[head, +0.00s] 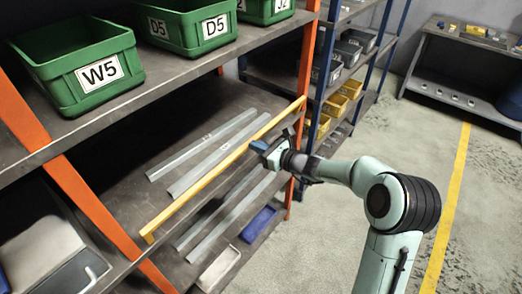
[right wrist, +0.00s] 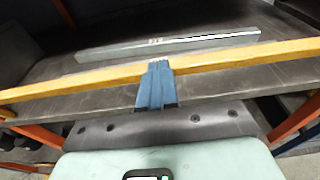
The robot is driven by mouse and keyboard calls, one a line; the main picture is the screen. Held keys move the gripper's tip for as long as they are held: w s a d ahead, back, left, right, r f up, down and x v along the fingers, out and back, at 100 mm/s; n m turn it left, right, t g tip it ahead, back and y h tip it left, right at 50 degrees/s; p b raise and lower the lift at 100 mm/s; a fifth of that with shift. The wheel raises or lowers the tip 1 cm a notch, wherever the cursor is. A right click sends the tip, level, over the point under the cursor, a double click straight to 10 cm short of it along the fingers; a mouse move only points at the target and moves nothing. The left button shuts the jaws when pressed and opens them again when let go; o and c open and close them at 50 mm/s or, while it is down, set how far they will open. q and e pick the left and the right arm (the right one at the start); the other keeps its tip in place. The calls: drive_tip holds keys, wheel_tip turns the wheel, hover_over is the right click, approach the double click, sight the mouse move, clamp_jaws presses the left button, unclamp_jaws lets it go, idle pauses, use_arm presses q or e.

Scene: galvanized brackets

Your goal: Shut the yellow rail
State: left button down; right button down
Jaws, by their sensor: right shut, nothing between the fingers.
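The yellow rail (head: 215,175) runs lengthwise along the shelf front, from a bent near-left end to the right orange upright. It also crosses the whole right wrist view (right wrist: 90,78). My right gripper (head: 262,147) is shut and empty at the rail's outer side, nearer its right end. In the right wrist view its blue fingertips (right wrist: 158,68) overlap the rail from below; I cannot tell whether they press on it. My left gripper is not in view.
Galvanized strips (head: 195,152) lie on the shelf behind the rail. Green bins (head: 85,70) stand on the shelf above. Orange uprights (head: 95,215) flank the bay. A blue bin (head: 258,224) and a white bin (head: 218,268) sit below. The floor at right is clear.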

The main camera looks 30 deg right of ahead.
drive_tip(key=shift+w+a+r, duration=0.25)
drive_tip(key=shift+w+r, duration=0.05)
drive_tip(key=shift+w, duration=0.3)
drive_tip(key=shift+w+a+r, duration=0.25)
drive_tip(key=shift+w+r, duration=0.05)
drive_tip(key=shift+w, duration=0.25)
